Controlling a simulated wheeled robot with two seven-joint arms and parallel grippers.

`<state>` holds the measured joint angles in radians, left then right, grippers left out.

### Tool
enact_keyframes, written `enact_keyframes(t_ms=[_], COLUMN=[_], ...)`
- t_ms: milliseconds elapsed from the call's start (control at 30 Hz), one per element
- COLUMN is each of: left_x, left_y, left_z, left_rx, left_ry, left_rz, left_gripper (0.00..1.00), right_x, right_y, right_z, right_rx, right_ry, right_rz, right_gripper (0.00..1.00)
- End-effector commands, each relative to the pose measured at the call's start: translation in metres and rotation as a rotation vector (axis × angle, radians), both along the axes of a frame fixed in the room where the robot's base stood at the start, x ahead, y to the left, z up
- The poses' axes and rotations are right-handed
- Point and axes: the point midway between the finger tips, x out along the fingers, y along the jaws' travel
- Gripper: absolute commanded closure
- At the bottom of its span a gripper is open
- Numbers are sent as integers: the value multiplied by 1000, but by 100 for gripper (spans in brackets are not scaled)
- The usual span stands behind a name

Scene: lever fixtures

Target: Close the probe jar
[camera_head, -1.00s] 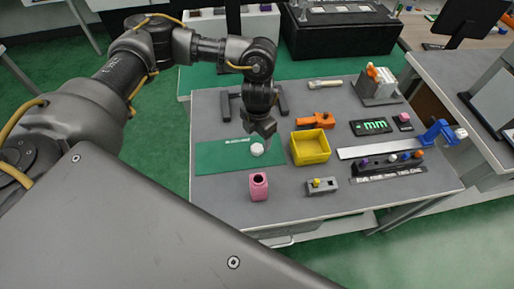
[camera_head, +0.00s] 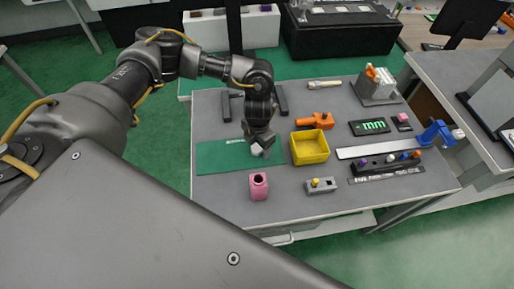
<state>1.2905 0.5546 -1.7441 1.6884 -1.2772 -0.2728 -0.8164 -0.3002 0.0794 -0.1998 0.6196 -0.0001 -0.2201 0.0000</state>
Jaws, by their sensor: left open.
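A pink jar (camera_head: 259,187) with a dark open top stands upright near the front edge of the table. A small white lid-like piece (camera_head: 257,150) lies on the green mat (camera_head: 217,158) behind the jar. My left gripper (camera_head: 258,146) points down right over the white piece and partly hides it. It is open, with its fingers at or just above the piece; I cannot tell whether they touch it. My right gripper is not in view.
A yellow open bin (camera_head: 310,147) stands right of the mat. A grey block with a yellow knob (camera_head: 322,185) is right of the jar.

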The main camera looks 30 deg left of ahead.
Motion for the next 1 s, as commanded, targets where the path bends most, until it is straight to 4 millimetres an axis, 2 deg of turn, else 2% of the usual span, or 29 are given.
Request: enact_keyframes(t_ms=[67,300,400,767,867,1000], left_x=[0,0,0,0,1,2], left_y=[0,0,0,0,0,-1], left_z=[0,0,0,3,9,27], left_rx=[0,0,0,0,-2,-3], left_ry=[0,0,0,-1,-2,-5], left_rz=[0,1,1,1,1,-2], left_gripper=[35,66,76,76,76,76], right_x=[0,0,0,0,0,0], right_y=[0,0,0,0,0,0], right_z=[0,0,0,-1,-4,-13], right_rx=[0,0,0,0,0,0], right_ry=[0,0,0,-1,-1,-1], right_rz=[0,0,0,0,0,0], right_gripper=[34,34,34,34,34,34])
